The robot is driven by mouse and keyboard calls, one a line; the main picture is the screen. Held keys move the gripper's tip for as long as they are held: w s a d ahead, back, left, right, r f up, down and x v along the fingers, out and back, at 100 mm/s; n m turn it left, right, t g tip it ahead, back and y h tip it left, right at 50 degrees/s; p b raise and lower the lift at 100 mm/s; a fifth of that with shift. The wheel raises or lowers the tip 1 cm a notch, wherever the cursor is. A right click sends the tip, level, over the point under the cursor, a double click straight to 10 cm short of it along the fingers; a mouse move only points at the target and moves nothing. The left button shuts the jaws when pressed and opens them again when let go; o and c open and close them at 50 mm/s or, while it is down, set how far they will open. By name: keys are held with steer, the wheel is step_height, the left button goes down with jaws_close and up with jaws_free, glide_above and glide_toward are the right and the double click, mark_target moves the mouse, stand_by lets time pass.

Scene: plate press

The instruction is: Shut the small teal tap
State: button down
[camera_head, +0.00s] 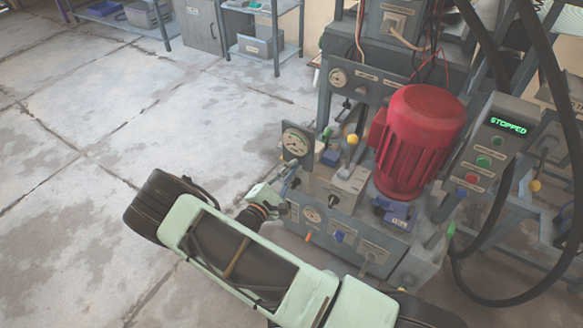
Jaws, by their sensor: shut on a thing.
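My gripper (289,182) reaches in from the lower left to the left end of the grey press unit (365,225), just below a round dial gauge (297,141). Its jaws are shut on a small part there, which looks to be the small teal tap. The jaws hide most of it, so its handle angle cannot be told. My pale green arm covers the floor in front of the unit.
A red ribbed motor (418,140) stands on the unit. A yellow knob (352,139), a blue fitting (331,157) and levers stand close by. The control box (497,145) reads STOPPED. Black hoses hang at right. The floor at left is clear.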

steer(key=m, duration=0.4)
steer(key=shift+s+d+f, duration=0.15)
steer(key=shift+d+f, duration=0.05)
steer(key=shift+f, duration=0.1)
steer(key=m, duration=0.4)
steer(key=shift+f+m, duration=0.3)
steer(key=shift+f, duration=0.05)
steer(key=shift+m, duration=0.3)
steer(key=c, duration=2.1)
jaws_free()
steer(key=v, duration=1.2)
